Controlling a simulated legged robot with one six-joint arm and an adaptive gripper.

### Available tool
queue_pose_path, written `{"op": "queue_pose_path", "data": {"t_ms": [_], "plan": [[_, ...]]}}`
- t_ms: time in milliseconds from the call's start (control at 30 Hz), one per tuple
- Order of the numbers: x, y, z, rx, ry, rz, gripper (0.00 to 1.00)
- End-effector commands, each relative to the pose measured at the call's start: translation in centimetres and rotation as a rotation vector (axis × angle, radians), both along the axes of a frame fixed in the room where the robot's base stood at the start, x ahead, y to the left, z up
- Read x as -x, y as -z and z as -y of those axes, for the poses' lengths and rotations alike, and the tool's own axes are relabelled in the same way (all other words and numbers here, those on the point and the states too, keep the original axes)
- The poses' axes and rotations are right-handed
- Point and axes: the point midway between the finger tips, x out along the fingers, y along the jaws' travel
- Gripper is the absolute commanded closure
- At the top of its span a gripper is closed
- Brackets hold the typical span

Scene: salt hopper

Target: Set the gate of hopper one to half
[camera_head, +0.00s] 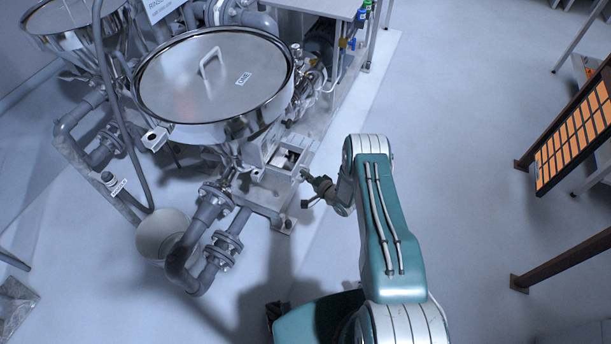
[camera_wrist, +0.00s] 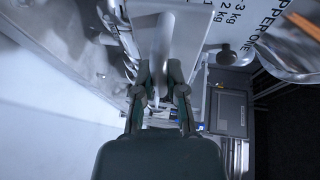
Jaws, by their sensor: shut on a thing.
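A round steel hopper (camera_head: 240,105) with a flat lid and a lid handle stands left of centre in the head view. A light box (camera_head: 272,172) with an opening sits below its right side. My gripper (camera_head: 305,175) is at the right side of this box. In the wrist view my gripper (camera_wrist: 161,88) is shut on a grey rounded handle (camera_wrist: 161,45), held between the two fingers. A pale plate (camera_wrist: 235,20) beside it reads "PPER ONE", with "3 kg" and "2 kg" marks. I cannot tell the gate's position; the gate itself is hidden.
A second hopper (camera_head: 72,18) stands at the far left. Grey flanged pipes (camera_head: 190,255) run in front. A machine frame (camera_head: 345,60) stands behind. An orange-panelled rack (camera_head: 575,135) is at the right. The floor (camera_head: 455,120) between is clear.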

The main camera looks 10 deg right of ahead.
Motion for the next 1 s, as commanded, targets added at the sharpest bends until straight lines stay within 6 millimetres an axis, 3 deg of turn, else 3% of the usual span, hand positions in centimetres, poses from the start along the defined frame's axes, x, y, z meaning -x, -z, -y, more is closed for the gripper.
{"op": "queue_pose_path", "data": {"t_ms": [300,567,600,633,667,1000], "plan": [[-2.1,0.4,-3.1,0.002,0.002,-0.009,1.0],[-2.1,0.4,-3.1,0.003,0.006,-0.012,1.0],[-2.1,0.5,-3.1,0.003,0.006,-0.012,0.67],[-2.1,0.5,-3.1,0.002,0.005,-0.012,0.54],[-2.1,0.4,-3.1,0.002,0.005,-0.012,0.49],[-2.1,0.2,-3.1,0.001,0.003,-0.005,0.49]]}}
